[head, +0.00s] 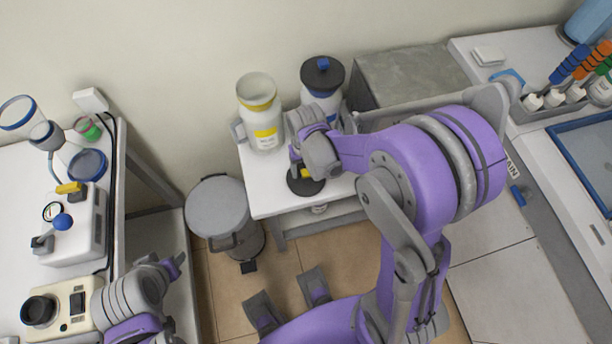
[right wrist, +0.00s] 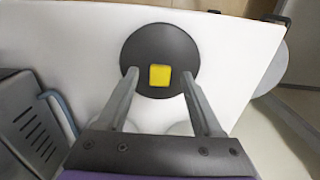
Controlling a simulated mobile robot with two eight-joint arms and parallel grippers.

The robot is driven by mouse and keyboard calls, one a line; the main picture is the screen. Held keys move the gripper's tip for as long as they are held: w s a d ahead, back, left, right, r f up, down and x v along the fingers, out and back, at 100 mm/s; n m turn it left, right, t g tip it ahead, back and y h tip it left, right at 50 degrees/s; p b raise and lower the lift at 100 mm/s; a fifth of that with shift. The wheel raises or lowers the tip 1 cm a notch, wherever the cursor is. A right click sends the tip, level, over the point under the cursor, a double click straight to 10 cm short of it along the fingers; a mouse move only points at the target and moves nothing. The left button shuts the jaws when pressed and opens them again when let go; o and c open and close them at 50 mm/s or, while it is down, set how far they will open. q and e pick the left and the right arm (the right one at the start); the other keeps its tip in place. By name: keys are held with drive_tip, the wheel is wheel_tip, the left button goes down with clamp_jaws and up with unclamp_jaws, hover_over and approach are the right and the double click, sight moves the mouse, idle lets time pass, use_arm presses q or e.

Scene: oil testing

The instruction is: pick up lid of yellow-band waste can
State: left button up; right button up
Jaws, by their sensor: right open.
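The yellow-band waste can (head: 262,128) stands on a small white table with its top uncovered. Its lid, a black disc (head: 304,188) with a square yellow knob, lies flat on the table in front of the can; my right gripper partly hides it. In the right wrist view the lid (right wrist: 160,48) shows in full with its yellow knob (right wrist: 160,75) in the middle. My right gripper (right wrist: 159,76) is open above the lid, with its fingers to either side of the knob. My left gripper (head: 174,266) is at the lower left, far from the lid; its jaws are unclear.
A blue-band can (head: 322,82) with a black lid stands beside the yellow-band can. A grey pedal bin (head: 217,207) stands left of the small table (head: 265,200). A bench with instruments (head: 75,235) is at left. A grey block (head: 410,75) is at the wall.

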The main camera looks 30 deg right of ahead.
drive_tip(key=shift+f, duration=0.2)
clamp_jaws()
idle(0.4)
